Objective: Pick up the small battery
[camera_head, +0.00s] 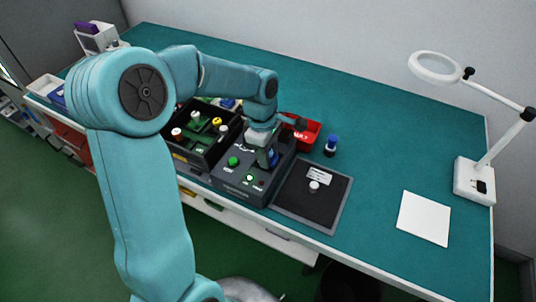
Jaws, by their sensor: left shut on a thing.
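My left gripper (268,156) is over the dark tester box (236,187), which has a green button and a green light. It is shut on a small dark-blue thing (273,157), mostly hidden by the fingers; I cannot tell for sure that it is the small battery, or whether it touches the box. A short white cylinder (313,187) stands on the black mat (328,208). A blue-topped dark cylinder (331,146) stands on the table behind the mat. My right gripper is not in view.
A black tray (207,155) with several small cylinders on green bases stands left of the box. A red bin (307,133) is behind the box. A white card (424,218) and a magnifier lamp (475,181) are at the right. The teal table (380,130) is clear at the back right.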

